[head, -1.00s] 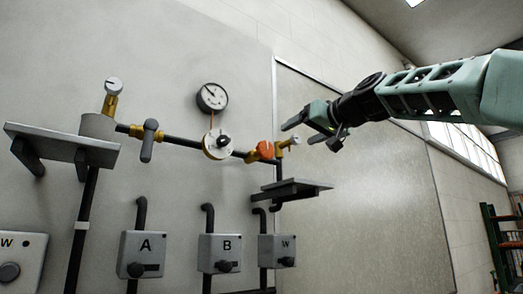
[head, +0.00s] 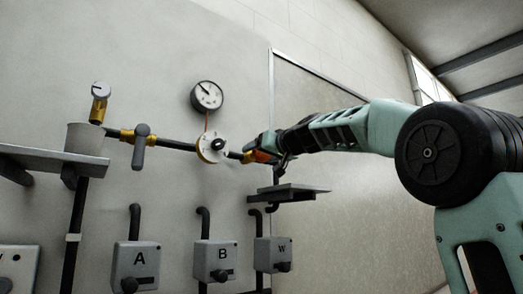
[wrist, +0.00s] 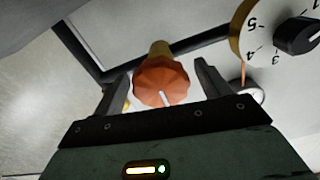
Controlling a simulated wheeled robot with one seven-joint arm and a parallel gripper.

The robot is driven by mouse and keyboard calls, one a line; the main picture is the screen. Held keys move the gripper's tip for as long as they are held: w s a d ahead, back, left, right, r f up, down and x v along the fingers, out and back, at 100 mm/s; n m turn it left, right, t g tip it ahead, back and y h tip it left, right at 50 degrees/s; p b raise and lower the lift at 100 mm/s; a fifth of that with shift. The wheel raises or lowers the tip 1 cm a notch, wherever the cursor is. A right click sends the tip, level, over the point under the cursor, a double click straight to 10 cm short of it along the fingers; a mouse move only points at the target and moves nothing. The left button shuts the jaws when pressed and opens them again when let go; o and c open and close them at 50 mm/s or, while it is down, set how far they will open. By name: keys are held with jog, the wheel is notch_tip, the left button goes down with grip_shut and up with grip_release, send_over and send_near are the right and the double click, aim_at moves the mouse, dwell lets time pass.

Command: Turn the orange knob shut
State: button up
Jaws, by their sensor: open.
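The orange knob (wrist: 162,82) sits on a brass valve body at the right part of the wall pipe. In the wrist view it lies between my gripper's two open fingers (wrist: 160,85), with a gap showing on the right side. A white pointer mark shows on the knob's near edge. In the head view my gripper (head: 264,148) is at the knob (head: 260,156) and covers much of it. Whether the fingers touch the knob cannot be told.
A white numbered dial (head: 212,147) with a black knob is close on the left. A pressure gauge (head: 207,95) hangs above it. A dark shelf (head: 288,193) sticks out below my gripper. A black lever valve (head: 141,147) and boxes A (head: 135,267) and B (head: 216,260) are farther left.

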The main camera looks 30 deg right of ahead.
jog(key=c, duration=1)
jog(key=shift+m, duration=0.3)
